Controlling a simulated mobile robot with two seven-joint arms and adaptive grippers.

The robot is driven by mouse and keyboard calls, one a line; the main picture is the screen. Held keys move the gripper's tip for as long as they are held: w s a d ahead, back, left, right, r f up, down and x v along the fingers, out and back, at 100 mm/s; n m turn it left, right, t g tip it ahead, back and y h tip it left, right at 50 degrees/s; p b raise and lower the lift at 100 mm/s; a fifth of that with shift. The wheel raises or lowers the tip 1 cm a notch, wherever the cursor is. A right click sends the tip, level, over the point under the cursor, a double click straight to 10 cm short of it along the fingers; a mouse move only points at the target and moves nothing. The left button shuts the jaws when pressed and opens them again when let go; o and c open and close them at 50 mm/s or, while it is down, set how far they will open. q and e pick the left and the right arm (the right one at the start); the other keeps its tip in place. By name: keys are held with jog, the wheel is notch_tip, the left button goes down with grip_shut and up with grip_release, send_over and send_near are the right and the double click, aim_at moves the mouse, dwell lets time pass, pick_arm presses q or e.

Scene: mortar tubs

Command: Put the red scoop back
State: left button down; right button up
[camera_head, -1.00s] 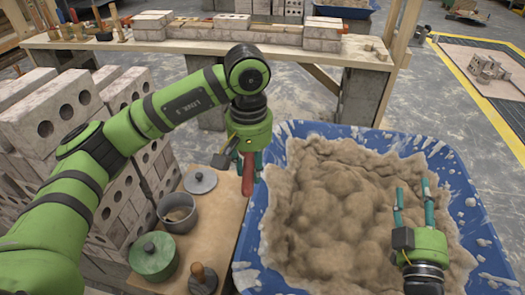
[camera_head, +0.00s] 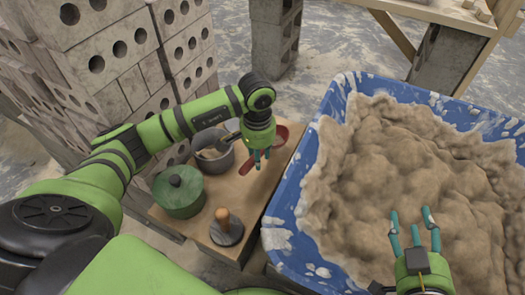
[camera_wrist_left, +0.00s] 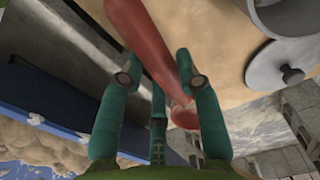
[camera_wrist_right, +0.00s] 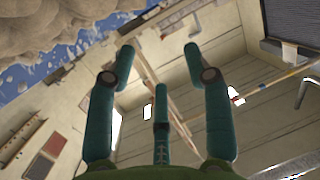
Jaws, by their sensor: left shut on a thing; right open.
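The red scoop (camera_head: 281,136) is in my left gripper (camera_head: 261,158), which is shut on it above the wooden stand (camera_head: 264,188). In the left wrist view the scoop (camera_wrist_left: 150,42) lies slanted between the fingers (camera_wrist_left: 155,80). In the head view the gripper covers its middle; one red end shows on each side. I cannot tell whether the scoop touches the stand. My right gripper (camera_head: 415,228) is open and empty above the sand-coloured mortar (camera_head: 390,170) in the blue tub (camera_head: 286,200).
A grey lid (camera_wrist_left: 280,66) shows in the left wrist view. Stacked perforated blocks (camera_head: 110,60) stand behind.

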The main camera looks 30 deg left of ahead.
pick_arm(q)
jog(key=shift+f, duration=0.4)
jog(key=shift+f+b, duration=0.45)
jog(key=shift+b, duration=0.05)
jog(key=shift+f, duration=0.3)
jog(key=shift+f+b, duration=0.45)
jog(key=shift+f, duration=0.4)
pick_arm(e)
jog(key=s+a+r+n+t+y, duration=0.2)
jog(key=r+t+y, duration=0.3)
jog(key=r, duration=0.8)
jog(key=shift+s+a+r+t, duration=0.4)
jog(key=shift+a+t, duration=0.3)
jog(key=shift+t, duration=0.4)
